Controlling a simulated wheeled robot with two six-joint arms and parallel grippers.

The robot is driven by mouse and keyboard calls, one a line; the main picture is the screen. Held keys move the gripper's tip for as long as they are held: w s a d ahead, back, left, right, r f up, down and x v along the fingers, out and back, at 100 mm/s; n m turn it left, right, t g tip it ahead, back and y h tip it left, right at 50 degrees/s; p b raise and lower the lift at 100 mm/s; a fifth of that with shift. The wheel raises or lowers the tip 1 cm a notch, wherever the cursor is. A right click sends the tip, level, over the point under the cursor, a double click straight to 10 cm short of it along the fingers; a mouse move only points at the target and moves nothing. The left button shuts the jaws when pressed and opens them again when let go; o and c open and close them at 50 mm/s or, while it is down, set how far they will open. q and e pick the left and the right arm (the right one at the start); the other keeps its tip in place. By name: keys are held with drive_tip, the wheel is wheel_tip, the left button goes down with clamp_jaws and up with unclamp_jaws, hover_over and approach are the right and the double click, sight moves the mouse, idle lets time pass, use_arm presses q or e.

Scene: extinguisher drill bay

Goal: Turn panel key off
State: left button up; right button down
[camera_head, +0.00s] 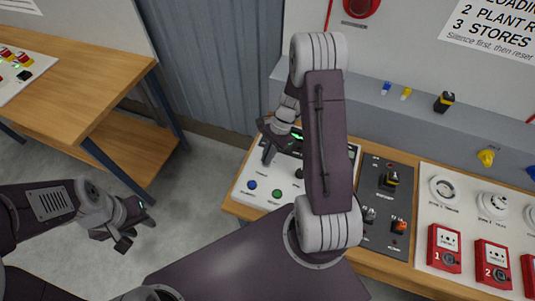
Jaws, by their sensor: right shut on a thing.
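The white control panel (240,191) lies on the wooden table, with a blue button (252,185) and a green button (277,194) near its front edge. My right gripper (280,158) reaches down over the panel's left part, its fingers at the panel. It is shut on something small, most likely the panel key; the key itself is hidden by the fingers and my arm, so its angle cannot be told. My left gripper (136,226) hangs over the grey floor, away from the table, open and empty.
Right of the white panel is a dark panel (378,232) with several switches, then a white board (430,190) with detectors and red call points (443,248). A grey ledge (360,95) behind holds small coloured items. Another table (75,85) stands at left.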

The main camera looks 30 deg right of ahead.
drive_tip(key=n, duration=0.1)
drive_tip(key=n+g+p, duration=0.1)
drive_tip(key=n, duration=0.1)
drive_tip(key=shift+w+r+h, duration=0.1)
drive_tip(key=shift+w+h, duration=0.1)
drive_tip(key=shift+h, duration=0.1)
drive_tip(key=shift+n+g, duration=0.4)
drive_tip(key=shift+n, duration=0.9)
drive_tip(key=c, duration=1.6)
unclamp_jaws()
drive_tip(key=shift+w+d+r, duration=0.1)
drive_tip(key=shift+w+r, duration=0.1)
drive_tip(key=shift+r, duration=0.05)
drive_tip(key=b+v, duration=0.1)
drive_tip(key=v, duration=0.7)
drive_tip(key=shift+r, duration=0.25)
drive_tip(key=shift+n+h, duration=0.3)
